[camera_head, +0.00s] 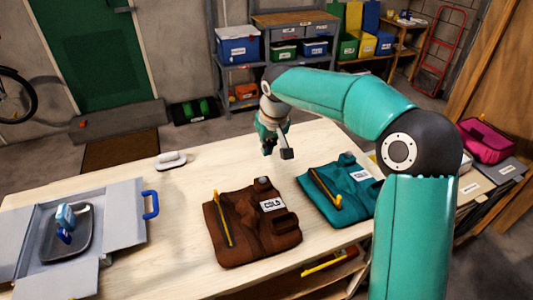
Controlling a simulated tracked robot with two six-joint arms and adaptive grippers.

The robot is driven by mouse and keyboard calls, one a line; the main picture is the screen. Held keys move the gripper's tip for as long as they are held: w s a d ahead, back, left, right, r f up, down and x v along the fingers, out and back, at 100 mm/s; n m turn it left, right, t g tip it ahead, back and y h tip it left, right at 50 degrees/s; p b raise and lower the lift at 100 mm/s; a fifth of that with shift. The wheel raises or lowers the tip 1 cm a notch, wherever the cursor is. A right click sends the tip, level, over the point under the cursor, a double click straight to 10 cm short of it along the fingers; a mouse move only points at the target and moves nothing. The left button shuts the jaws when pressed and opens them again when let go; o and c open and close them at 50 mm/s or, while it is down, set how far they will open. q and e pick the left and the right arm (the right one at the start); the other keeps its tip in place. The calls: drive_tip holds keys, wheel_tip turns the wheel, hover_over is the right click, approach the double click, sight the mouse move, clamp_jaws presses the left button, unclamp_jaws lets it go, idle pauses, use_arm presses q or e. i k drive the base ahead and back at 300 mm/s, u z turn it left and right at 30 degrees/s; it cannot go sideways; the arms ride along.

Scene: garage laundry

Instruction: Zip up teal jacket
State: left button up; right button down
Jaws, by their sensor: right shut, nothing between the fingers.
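The teal jacket (349,209) lies folded on the table, right of centre, with a white label near its upper right. I cannot tell whether the zip is open or closed. My right arm passes over the table and hides the area just right of the jacket. My right gripper (279,152) is shut and empty, above the table's far edge, up and left of the teal jacket and apart from it. My left gripper is not in view.
A brown jacket (250,238) labelled COLD lies left of the teal one. A grey open case (125,213) with a blue handle and an iron-like object (172,160) are further left. Bare tabletop lies behind the jackets. A pink bag (485,140) sits at the right.

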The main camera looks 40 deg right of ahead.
sight(339, 198)
drive_tip(key=k, duration=1)
